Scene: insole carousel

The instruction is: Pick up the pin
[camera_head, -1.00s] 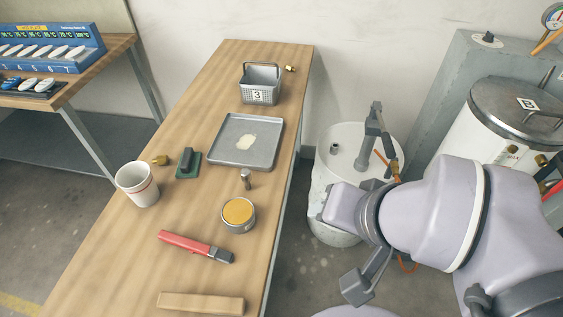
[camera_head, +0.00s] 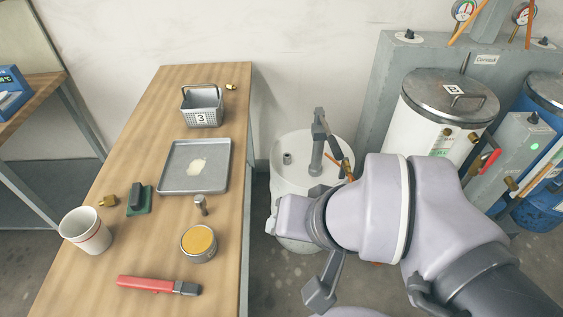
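A small grey metal pin-like piece (camera_head: 200,205) with a wider head stands on the wooden table (camera_head: 92,262), between the grey tray and the yellow-topped tin. It appears upright and nothing touches it. My arm (camera_head: 370,208) lies to the right of the table, over the floor and in front of the white drum. A dark grey part (camera_head: 319,294) hangs below the arm's end; I cannot tell whether it belongs to my gripper. No fingertips show clearly and nothing is seen held. My arm's end is apart from the pin-like piece, across the table's right edge.
The table holds a tray (camera_head: 168,182) with a pale patch, a basket marked 3 (camera_head: 201,116), a tin (camera_head: 199,250), a red-handled tool (camera_head: 145,284), a white cup (camera_head: 85,238), a green-based block (camera_head: 138,209) and brass pieces. A white drum (camera_head: 280,180) stands right of it.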

